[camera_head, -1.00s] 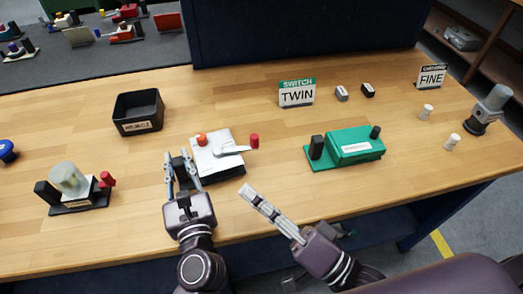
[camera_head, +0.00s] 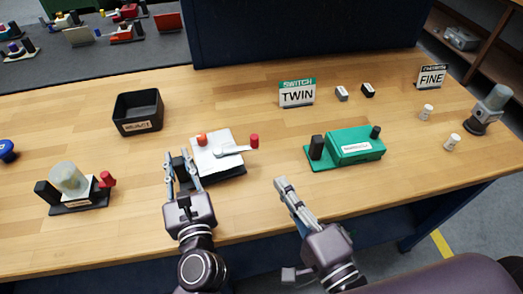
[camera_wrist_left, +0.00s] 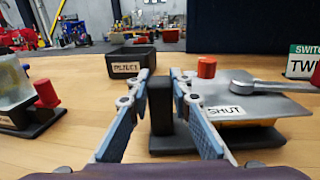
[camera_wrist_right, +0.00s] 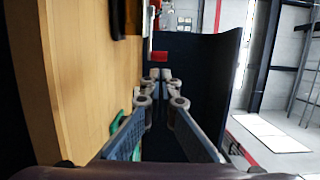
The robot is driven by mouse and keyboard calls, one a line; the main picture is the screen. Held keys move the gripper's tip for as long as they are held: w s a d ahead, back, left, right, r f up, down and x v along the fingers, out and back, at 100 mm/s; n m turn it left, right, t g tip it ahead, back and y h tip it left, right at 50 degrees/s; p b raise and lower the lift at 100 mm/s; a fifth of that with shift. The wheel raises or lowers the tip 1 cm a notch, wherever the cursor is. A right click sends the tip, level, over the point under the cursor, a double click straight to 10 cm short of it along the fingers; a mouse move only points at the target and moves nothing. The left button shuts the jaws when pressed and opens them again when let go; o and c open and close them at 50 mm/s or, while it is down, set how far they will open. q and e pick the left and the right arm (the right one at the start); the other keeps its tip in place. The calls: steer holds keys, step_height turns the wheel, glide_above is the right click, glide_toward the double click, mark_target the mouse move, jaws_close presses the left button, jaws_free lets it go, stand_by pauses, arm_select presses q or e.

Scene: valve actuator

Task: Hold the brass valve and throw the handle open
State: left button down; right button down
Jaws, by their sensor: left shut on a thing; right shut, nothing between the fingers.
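The valve unit (camera_head: 218,150) stands mid-left on the bench, with a pale metal top, an orange knob (camera_head: 202,140) and a black base. Its grey lever handle (camera_head: 233,150) ends in a red grip (camera_head: 255,141) pointing right. In the left wrist view a label reading SHUT (camera_wrist_left: 226,111) faces me, and a brass-coloured strip shows under the top. My left gripper (camera_head: 177,155) is shut on the unit's black post (camera_wrist_left: 160,105), one finger either side. My right gripper (camera_head: 281,182) is shut and empty, in front and to the right of the unit, apart from it.
A green unit (camera_head: 350,147) stands right of the valve. A glass-topped unit (camera_head: 70,185) with a red handle stands left. A black REJECT bin (camera_head: 137,112) is behind left. A TWIN sign (camera_head: 297,93) stands behind. Bare wood lies between the valve and the green unit.

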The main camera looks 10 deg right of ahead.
mark_target(256, 144)
arm_select(q)
steer(key=shift+r, duration=0.1)
arm_select(e)
steer(key=x, duration=1)
steer(key=shift+w+a, duration=0.2)
steer(key=shift+w, duration=0.1)
steer(key=shift+w+d, duration=0.3)
steer(key=shift+w, duration=0.5)
steer(key=shift+s, duration=0.1)
steer(key=v, duration=0.4)
steer(key=d+v, duration=0.1)
steer(key=v, duration=0.4)
steer(key=d+v, duration=0.1)
steer(key=v, duration=0.3)
steer(key=shift+s+d, duration=0.1)
arm_select(q)
steer(key=c, duration=1.7)
jaws_free()
